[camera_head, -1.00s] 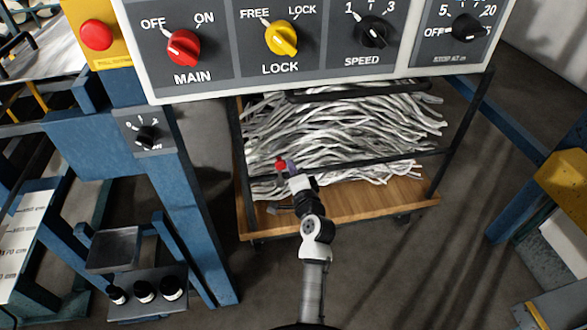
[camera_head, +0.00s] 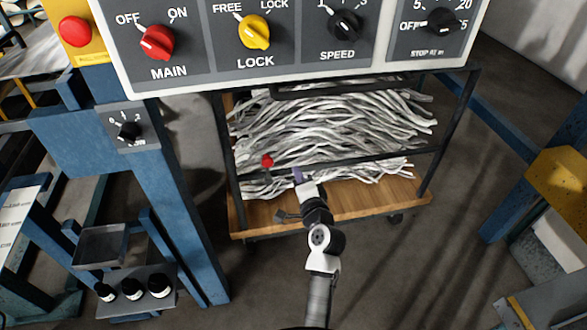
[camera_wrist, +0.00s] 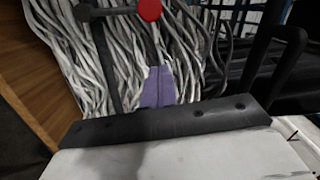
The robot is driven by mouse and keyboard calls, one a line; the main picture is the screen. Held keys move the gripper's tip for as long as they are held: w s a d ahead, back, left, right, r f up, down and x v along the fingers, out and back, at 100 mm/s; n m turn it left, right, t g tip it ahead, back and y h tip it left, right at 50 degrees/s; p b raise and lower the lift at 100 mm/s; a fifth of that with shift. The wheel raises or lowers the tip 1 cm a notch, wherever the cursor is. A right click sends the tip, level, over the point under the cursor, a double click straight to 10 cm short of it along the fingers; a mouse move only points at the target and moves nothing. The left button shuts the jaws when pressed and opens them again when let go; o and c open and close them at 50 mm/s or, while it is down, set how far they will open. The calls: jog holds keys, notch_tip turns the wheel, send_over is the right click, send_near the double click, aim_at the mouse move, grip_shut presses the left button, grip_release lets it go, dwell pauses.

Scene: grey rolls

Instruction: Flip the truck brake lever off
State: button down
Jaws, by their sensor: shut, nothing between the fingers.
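The truck's brake lever shows as a red knob (camera_head: 267,160) on a dark stem at the front left of the wheeled truck (camera_head: 340,208). In the wrist view the red knob (camera_wrist: 150,10) is at the top edge, with a dark bar beside it. My gripper (camera_head: 297,174) is at the truck's front, just right of the knob and apart from it in the picture. Its purple fingers (camera_wrist: 158,86) are together and empty in the wrist view. The stem's lower end is hard to make out.
Pale strands (camera_head: 330,125) fill the truck behind its dark front rail. A control panel (camera_head: 290,75) with knobs hangs above and in front. A blue post (camera_head: 180,220) stands at left and a yellow block (camera_head: 562,180) at right.

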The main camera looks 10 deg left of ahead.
jog(key=shift+b+v, duration=0.45)
jog(key=shift+v, duration=2.3)
